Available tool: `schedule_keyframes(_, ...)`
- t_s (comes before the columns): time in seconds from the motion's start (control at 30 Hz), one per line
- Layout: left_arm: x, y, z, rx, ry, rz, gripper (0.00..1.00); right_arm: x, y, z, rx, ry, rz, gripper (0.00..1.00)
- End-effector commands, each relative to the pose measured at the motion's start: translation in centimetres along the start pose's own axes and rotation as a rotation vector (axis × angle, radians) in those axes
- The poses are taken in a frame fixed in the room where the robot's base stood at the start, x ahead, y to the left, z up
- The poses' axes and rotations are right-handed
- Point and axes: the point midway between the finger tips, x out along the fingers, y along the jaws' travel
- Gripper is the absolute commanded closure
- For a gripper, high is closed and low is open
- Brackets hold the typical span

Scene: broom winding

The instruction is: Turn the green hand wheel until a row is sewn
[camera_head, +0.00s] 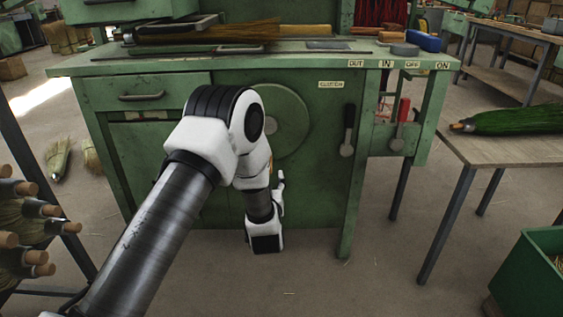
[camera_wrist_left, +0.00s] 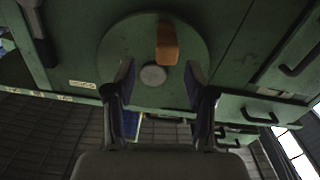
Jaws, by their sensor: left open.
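The green hand wheel (camera_head: 292,124) is a round disc on the front of the green machine. In the head view my left arm covers its left and lower part. The left wrist view shows the wheel (camera_wrist_left: 119,47) close ahead, with a grey hub (camera_wrist_left: 153,75) and an orange-brown handle (camera_wrist_left: 167,45) above the hub in that picture. My left gripper (camera_wrist_left: 158,78) is open, with one finger on each side of the hub in that view. No finger visibly closes on the handle, and I cannot tell the remaining distance. My right gripper does not show.
A black-handled lever (camera_head: 348,130) stands right of the wheel, and a red-handled lever (camera_head: 401,122) further right. A broom (camera_head: 215,33) lies on the machine's top (camera_head: 270,57). A side table (camera_head: 500,150) stands at right. The floor in front is clear.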

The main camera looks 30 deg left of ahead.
Motion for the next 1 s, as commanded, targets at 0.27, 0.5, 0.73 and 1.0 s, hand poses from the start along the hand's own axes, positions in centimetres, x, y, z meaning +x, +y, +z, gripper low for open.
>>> schedule_keyframes(0.27, 4.0, -0.4, 0.3, -0.006, 0.002, -0.008, 0.46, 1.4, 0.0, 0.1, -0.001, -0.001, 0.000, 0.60)
schedule_keyframes(0.5, 7.5, -0.3, 0.2, -0.005, 0.000, -0.006, 0.46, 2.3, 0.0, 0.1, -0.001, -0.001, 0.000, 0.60)
schedule_keyframes(0.73, 7.8, -0.3, 0.0, -0.004, -0.002, -0.006, 0.46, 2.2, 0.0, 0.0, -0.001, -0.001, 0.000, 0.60)
schedule_keyframes(1.0, 7.8, -0.3, 0.0, -0.004, -0.002, -0.006, 1.00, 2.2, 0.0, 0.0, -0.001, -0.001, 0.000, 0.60)
